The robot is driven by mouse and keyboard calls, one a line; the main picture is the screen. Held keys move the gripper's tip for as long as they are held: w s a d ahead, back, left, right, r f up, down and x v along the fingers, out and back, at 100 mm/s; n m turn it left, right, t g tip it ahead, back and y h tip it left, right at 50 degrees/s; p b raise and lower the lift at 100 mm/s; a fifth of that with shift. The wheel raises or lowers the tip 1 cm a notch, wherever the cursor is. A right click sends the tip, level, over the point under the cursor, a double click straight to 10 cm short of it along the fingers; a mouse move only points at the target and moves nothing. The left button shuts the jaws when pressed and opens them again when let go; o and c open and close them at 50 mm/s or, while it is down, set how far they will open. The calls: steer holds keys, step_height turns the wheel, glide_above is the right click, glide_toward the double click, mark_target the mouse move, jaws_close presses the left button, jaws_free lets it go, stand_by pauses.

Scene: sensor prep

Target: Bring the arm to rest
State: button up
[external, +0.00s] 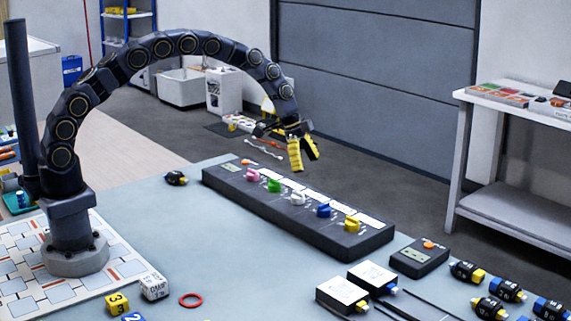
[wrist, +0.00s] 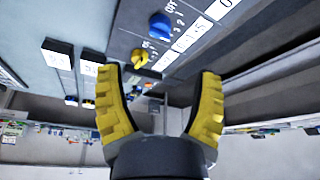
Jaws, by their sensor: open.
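My arm rises from its base on the left of the table and arches over to the right in the external view. My gripper (external: 302,153) hangs at the arm's end with yellow finger pads, above and behind the long dark panel (external: 290,217). In the wrist view my gripper (wrist: 162,100) has its two yellow fingers spread apart with nothing between them. The panel carries a row of coloured knobs; its blue knob (wrist: 160,25) and yellow knob (wrist: 140,57) show in the wrist view. The gripper is apart from the panel.
A small dark device (external: 419,257) and two white-topped boxes (external: 371,276) stand at the table's right front, with several black connectors near them. A red ring (external: 190,300) and small cubes lie at the front left. The table's (external: 170,225) middle is largely clear.

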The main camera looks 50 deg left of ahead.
stand_by(0.3)
steer(key=s+a+r+n+g+y, duration=0.1)
steer(key=s+a+r+n, duration=0.3)
steer(key=s+a+r, duration=0.4)
steer(key=s+a+r+n+y, duration=0.1)
steer(key=s+a+r+n, duration=0.2)
steer(key=s+a+r, duration=0.5)
steer(key=s+a+n+g+y, duration=0.1)
steer(key=s+a+n, duration=0.1)
steer(key=s, duration=1.1)
steer(key=s+a+n+g+y, duration=0.1)
steer(key=s+n, duration=0.3)
steer(key=s, duration=0.9)
steer(key=shift+s+a+f+n, duration=0.3)
steer(key=shift+a+f, duration=0.05)
steer(key=shift+a, duration=0.05)
